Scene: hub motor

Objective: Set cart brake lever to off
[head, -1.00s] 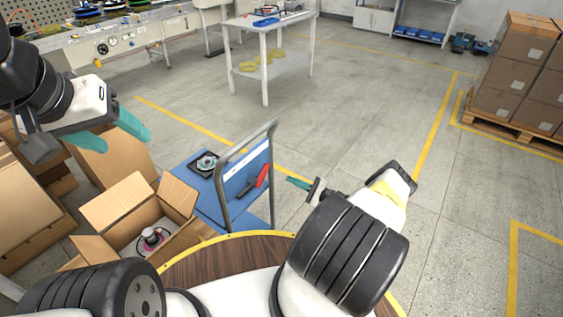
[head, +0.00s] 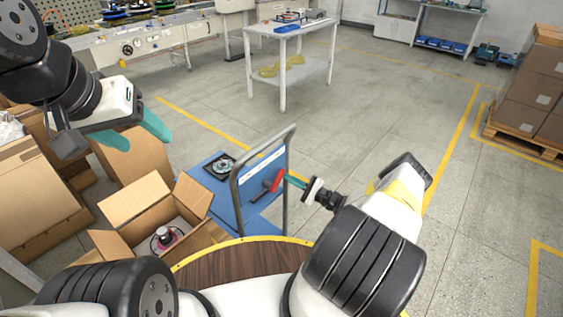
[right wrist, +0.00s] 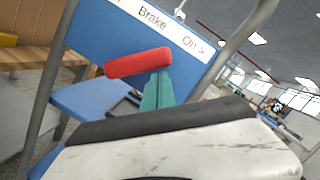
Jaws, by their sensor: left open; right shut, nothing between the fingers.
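The blue cart (head: 247,212) stands ahead with a grey tubular handle and an upright blue panel. On that panel is the red brake lever (head: 273,181), tilted in the head view. In the right wrist view the red lever (right wrist: 138,62) lies below a white label (right wrist: 150,18) reading "Brake" and "On >". My right gripper (head: 291,180) is shut and empty, its teal tips right at the lever's right end. In the right wrist view its fingers (right wrist: 157,92) appear just under the lever; I cannot tell whether they touch. My left gripper (head: 130,130) is open and empty, away from the cart.
An open cardboard box (head: 146,205) with a part inside is left of the cart. A round wooden table (head: 240,266) is in front of me. The cart's handle frame (head: 286,200) is close beside my right gripper. Floor (head: 370,120) beyond the cart is clear.

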